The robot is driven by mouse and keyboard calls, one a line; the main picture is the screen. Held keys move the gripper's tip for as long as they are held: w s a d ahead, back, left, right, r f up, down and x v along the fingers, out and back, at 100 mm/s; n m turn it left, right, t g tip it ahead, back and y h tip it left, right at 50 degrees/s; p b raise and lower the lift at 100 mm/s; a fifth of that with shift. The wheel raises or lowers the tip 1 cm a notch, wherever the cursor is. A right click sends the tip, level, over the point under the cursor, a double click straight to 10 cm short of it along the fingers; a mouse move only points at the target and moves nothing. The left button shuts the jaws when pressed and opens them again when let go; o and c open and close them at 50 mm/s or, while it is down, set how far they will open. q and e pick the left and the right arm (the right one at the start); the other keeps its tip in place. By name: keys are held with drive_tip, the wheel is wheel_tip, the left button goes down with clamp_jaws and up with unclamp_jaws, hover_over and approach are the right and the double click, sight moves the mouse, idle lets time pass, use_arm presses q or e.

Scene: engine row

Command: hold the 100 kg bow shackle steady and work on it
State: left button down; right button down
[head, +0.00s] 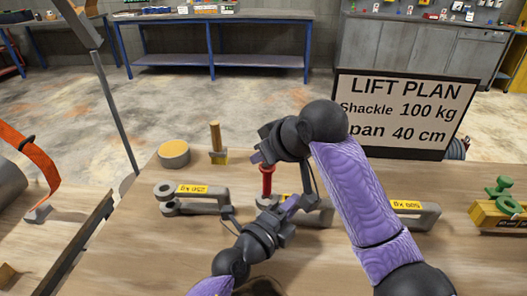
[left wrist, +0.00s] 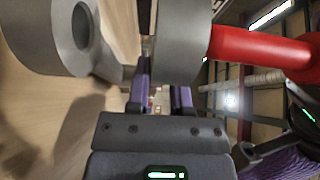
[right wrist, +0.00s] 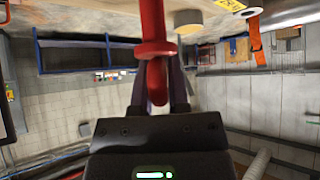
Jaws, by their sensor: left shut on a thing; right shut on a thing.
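The middle grey bow shackle (head: 318,216) lies on the wooden bench, partly hidden by my arms; its yellow label is mostly covered. My left gripper (head: 289,207) is shut on it near its eyes. In the left wrist view one grey eye (left wrist: 181,42) meets a red pin; the other eye (left wrist: 62,38) shows an open hole, and no red shows in the gap between. My right gripper (head: 263,163) is above, shut on the upright red pin (head: 267,183). In the right wrist view the pin (right wrist: 153,22) has a collar just beyond the fingers (right wrist: 158,98).
A 250 kg shackle (head: 168,206) lies left and another labelled shackle (head: 428,216) right. A round block (head: 174,154) and a wooden-handled tool (head: 216,140) stand behind. The lift plan sign (head: 405,112) reads 100 kg, 40 cm. A green item (head: 501,196) sits far right.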

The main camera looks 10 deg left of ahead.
sight(270, 181)
use_arm(q)
drive_tip(key=shift+f, duration=0.15)
use_arm(e)
drive_tip(key=shift+f, duration=3.6)
drive_tip(key=c, duration=0.5)
unclamp_jaws()
drive_tip(key=shift+c, duration=0.2)
drive_tip(key=shift+r, duration=0.1)
drive_tip(key=v, duration=1.2)
